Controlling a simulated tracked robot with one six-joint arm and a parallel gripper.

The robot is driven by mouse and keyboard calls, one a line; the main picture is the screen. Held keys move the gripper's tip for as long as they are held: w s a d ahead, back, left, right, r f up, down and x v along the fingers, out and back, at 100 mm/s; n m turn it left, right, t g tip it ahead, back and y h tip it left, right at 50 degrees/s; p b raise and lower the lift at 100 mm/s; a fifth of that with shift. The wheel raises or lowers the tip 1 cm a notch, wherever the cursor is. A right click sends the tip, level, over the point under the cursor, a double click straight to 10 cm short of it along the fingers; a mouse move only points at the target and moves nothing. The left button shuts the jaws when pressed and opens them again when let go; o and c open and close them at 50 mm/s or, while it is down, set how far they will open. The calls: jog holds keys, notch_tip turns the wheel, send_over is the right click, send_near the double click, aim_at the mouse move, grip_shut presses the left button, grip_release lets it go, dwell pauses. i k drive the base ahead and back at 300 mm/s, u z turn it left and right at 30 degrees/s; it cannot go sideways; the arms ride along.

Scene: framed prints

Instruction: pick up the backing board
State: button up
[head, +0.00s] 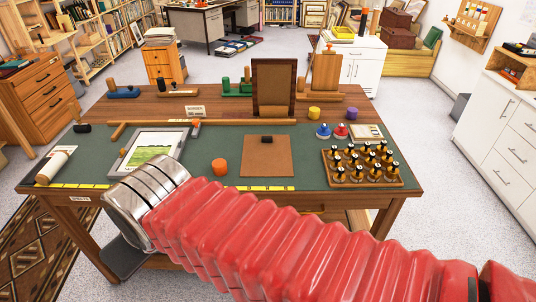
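A flat brown board (266,162), which looks like the backing board, lies on the green mat (305,170) near the middle of the table. A small black block or knob (266,139) sits at its far edge. My red ribbed arm crosses the foreground, and its silver end (150,198) is over the table's front left, left of the board and apart from it. A dark grey plate (122,257) shows below the silver end; I cannot tell if it is part of my gripper. No fingertips can be made out.
A tray of several black-topped pieces (330,178) is at right. A dark brown frame (273,88) stands upright behind. A wooden bar (240,123) crosses the mat's far side.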

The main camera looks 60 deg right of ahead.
aim_at(264, 155)
jog(key=z, duration=0.05)
jog(key=i, duration=1)
jog(key=u, duration=0.1)
